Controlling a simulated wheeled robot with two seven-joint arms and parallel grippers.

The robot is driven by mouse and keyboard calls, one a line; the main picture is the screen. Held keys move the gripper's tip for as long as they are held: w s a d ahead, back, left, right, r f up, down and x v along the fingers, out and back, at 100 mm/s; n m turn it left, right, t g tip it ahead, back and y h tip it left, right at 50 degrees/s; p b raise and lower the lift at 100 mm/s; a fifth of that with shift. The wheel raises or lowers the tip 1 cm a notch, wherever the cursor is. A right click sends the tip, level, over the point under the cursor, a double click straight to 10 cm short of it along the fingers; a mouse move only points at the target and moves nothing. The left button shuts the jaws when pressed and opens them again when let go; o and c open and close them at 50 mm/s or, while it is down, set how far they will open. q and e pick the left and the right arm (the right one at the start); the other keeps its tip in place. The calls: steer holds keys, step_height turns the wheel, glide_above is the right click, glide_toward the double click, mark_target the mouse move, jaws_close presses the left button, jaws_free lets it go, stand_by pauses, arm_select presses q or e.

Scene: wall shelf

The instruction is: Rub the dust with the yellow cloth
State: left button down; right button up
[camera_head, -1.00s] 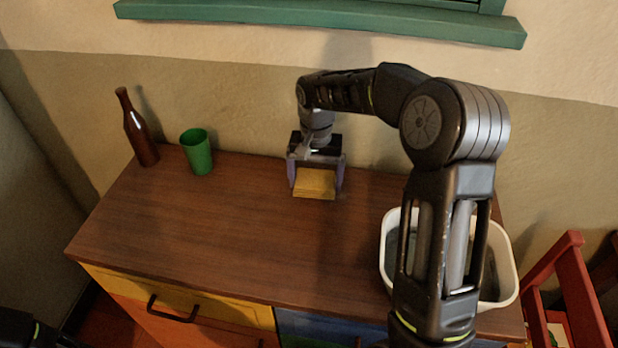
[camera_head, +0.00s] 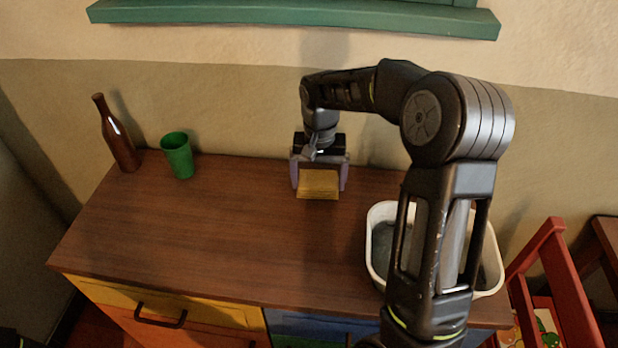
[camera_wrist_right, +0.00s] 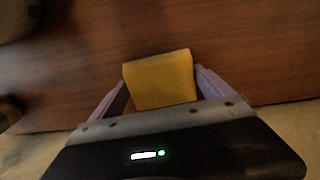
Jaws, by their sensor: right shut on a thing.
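The yellow cloth (camera_head: 318,184) is a folded block between the fingers of my right gripper (camera_head: 320,180), over the back middle of the wooden cabinet top (camera_head: 200,240). In the right wrist view the cloth (camera_wrist_right: 160,79) sits between the two purple fingers of the gripper (camera_wrist_right: 162,88). I cannot tell whether the cloth touches the wood. I cannot make out any dust on the cabinet top. My left gripper is not in view.
A brown bottle (camera_head: 117,135) and a green cup (camera_head: 177,155) stand at the back left of the top. A white tub (camera_head: 379,215) stands at the right, partly behind my right arm. A red chair (camera_head: 560,265) is at the far right. The front left of the top is clear.

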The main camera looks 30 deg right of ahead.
mark_target(335, 180)
steer(key=shift+s+d+f, duration=0.1)
steer(key=shift+s+d, duration=0.15)
steer(key=shift+s, duration=0.05)
steer(key=shift+s+d, duration=1)
steer(key=shift+d, duration=0.3)
steer(key=shift+r, duration=0.25)
steer(key=shift+w+r+p, duration=0.1)
steer(key=shift+r+p, duration=2.3)
steer(key=shift+r, duration=0.6)
steer(key=shift+r, duration=0.1)
